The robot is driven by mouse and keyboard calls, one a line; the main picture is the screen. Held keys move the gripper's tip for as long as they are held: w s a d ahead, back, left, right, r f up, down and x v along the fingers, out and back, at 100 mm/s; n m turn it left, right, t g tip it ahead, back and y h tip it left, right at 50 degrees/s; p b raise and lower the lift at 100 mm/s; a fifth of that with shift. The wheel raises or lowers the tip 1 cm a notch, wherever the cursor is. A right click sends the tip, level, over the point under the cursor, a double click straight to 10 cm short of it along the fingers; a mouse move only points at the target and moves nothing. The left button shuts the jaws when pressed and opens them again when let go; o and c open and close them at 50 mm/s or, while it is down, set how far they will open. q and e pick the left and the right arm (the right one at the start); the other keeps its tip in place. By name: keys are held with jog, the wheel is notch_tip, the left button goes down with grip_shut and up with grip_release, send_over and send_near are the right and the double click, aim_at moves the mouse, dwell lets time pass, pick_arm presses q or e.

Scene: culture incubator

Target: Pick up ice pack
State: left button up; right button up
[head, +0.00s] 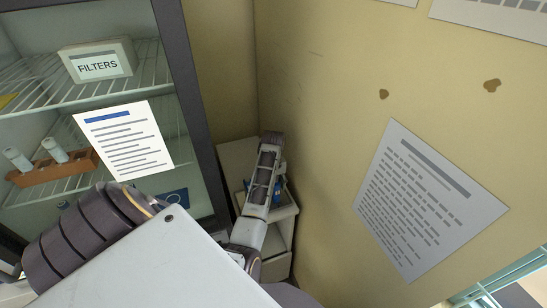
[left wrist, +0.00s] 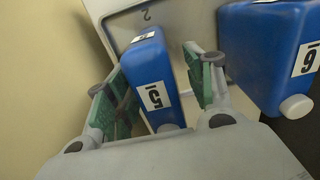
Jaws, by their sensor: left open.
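A blue ice pack (left wrist: 148,62) with a white label reading 5 stands upright between the fingers of my left gripper (left wrist: 162,72) in the left wrist view. The gripper is open, with one green-padded finger on each side of the pack. The right finger looks apart from it; I cannot tell whether the left one touches. In the head view my left arm reaches down over a small cabinet in the corner, and a bit of blue (head: 279,188) shows beside it. The fingertips are hidden there. My right gripper is not in view.
A second blue container (left wrist: 265,55) with a numbered label and white cap stands close on the right. The cabinet (head: 283,211) sits between the yellow wall and a glass-door incubator (head: 185,90). The incubator holds a FILTERS box (head: 97,60) and a tube rack (head: 50,168).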

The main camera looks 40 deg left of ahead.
pick_arm(q)
jog(key=shift+f, duration=0.35)
jog(key=shift+c, duration=0.2)
grip_shut()
